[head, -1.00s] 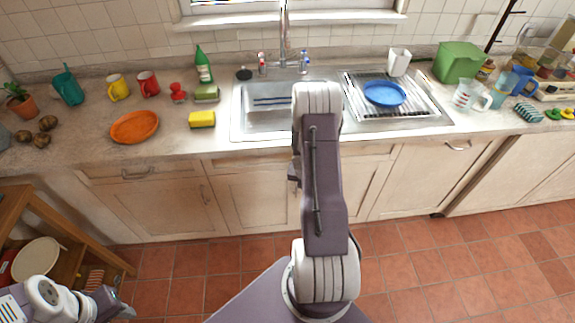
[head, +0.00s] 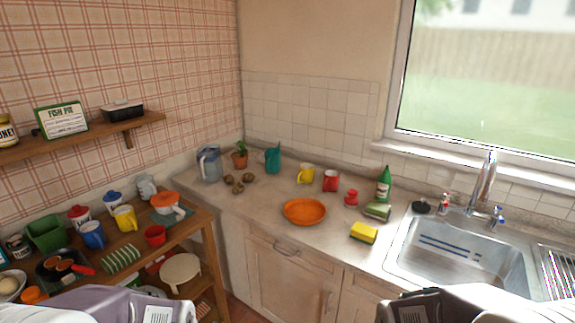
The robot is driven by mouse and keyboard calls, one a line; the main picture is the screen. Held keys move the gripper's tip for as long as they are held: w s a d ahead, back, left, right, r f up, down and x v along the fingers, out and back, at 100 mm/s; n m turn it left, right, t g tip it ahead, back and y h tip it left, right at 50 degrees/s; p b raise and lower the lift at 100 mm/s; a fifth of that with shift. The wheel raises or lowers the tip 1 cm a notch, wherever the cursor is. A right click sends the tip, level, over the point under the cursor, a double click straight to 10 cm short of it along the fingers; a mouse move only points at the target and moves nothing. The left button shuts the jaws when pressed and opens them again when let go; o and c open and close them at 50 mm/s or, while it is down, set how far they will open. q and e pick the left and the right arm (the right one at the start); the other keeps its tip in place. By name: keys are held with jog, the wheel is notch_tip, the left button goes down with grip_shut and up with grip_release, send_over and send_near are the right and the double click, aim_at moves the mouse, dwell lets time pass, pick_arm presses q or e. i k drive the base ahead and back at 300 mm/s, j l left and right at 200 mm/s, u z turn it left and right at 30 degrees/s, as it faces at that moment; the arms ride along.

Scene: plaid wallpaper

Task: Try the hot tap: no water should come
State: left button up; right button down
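The hot tap (head: 443,203), with a red mark, stands at the back left of the sink, left of the spout. The cold tap (head: 497,215), with a blue mark, stands right of the spout. The tall curved metal spout (head: 486,178) rises between them behind the basin. No water stream shows under the spout. The metal sink (head: 405,247) is at the right, its basin partly cut off below by my arm. Parts of both my arms show along the bottom edge, but neither gripper is in view. Nothing touches the taps.
An orange plate (head: 305,211) and mugs are further left. A crowded wooden trolley (head: 205,222) stands at the left. The window (head: 480,80) is behind the sink.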

aim_at(447, 196)
jog(key=z, duration=1.25)
